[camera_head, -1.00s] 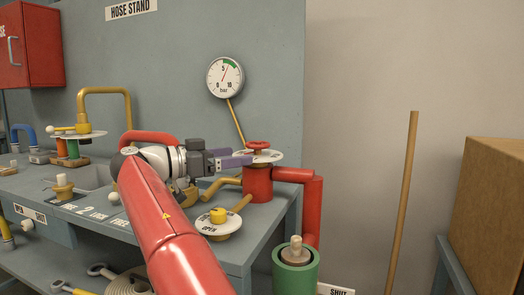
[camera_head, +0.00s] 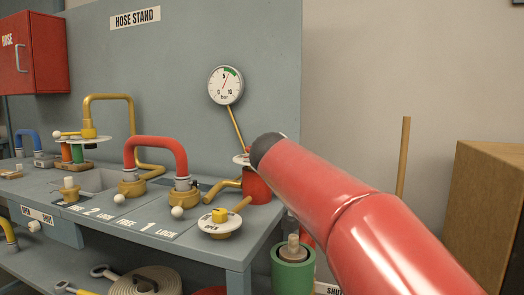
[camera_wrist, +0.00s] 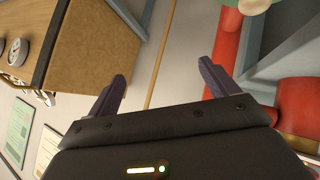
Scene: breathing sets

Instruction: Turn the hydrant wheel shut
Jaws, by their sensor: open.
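The red hydrant (camera_head: 257,187) stands at the right end of the bench. My red arm covers its wheel in the head view, and only an edge of the white disc (camera_head: 239,159) below the wheel shows. My gripper is hidden in the head view. In the wrist view my gripper (camera_wrist: 161,86) has its two dark purple fingers wide apart with nothing between them. The hydrant's red pipe (camera_wrist: 228,38) runs beside the right finger there, apart from it as far as I can tell. The wheel cannot be made out in the wrist view.
A round gauge (camera_head: 226,85) hangs on the backboard. A yellow valve knob with an OPEN plate (camera_head: 213,229) and a red hose loop (camera_head: 155,145) stand left of the hydrant. A wooden pole (camera_head: 403,155) and cardboard box (camera_head: 490,215) are at right.

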